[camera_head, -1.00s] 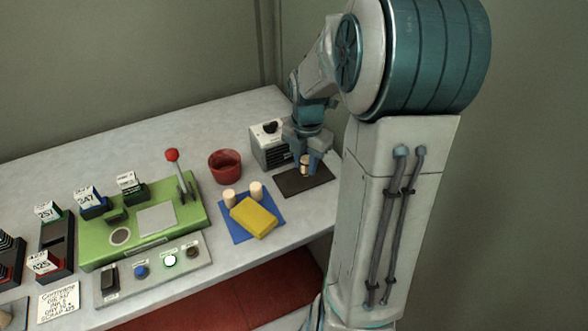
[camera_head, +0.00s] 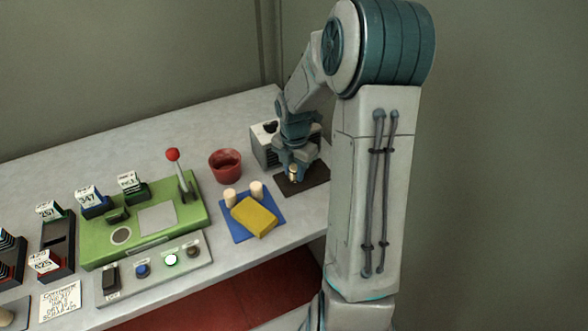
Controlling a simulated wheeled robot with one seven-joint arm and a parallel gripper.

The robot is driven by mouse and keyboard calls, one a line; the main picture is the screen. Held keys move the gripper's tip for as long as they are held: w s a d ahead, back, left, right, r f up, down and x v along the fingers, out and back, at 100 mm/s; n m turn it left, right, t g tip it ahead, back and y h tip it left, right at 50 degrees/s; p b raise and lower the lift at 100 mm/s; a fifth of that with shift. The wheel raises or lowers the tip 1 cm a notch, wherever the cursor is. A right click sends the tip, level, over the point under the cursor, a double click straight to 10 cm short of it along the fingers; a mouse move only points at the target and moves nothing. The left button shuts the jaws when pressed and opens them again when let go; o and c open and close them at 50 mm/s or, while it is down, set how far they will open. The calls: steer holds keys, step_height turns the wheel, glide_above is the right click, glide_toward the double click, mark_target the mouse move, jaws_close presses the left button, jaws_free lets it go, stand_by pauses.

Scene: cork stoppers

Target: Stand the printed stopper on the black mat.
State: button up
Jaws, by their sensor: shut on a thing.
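My gripper (camera_head: 293,174) points down over the black mat (camera_head: 314,180) at the right end of the table. It is shut on a small cork stopper (camera_head: 294,170), of which only a pale, tan part shows between the fingers. The stopper looks upright and sits low over the left part of the mat. I cannot tell whether its base touches the mat, and no print on it is readable.
A grey box with a black knob (camera_head: 263,150) stands close behind my gripper. A red bowl (camera_head: 225,165) is to the left. A blue mat (camera_head: 238,232) holds two pale stoppers (camera_head: 256,190) and a yellow block (camera_head: 253,216). A green press with a red-knobbed lever (camera_head: 172,155) stands farther left.

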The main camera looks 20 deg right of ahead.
mark_target(294, 167)
steer(key=shift+f, duration=0.2)
steer(key=o, duration=1)
step_height(294, 167, up, 12)
steer(key=f, duration=0.1)
steer(key=shift+s+a+r+m+t, duration=0.65)
steer(key=shift+s+a+m, duration=1.15)
steer(key=shift+s+m, duration=1.75)
steer(key=shift+s+a+r+m+t, duration=0.35)
steer(key=shift+s+a+r+m, duration=0.55)
steer(key=shift+s+a+m, duration=2.5)
steer(key=shift+s+a+r+m+t, duration=0.25)
steer(key=shift+s+r+m+t, duration=0.4)
steer(key=shift+s+m, duration=3.1)
steer(key=shift+w+r+m, duration=0.15)
steer(key=shift+w+m, duration=1.05)
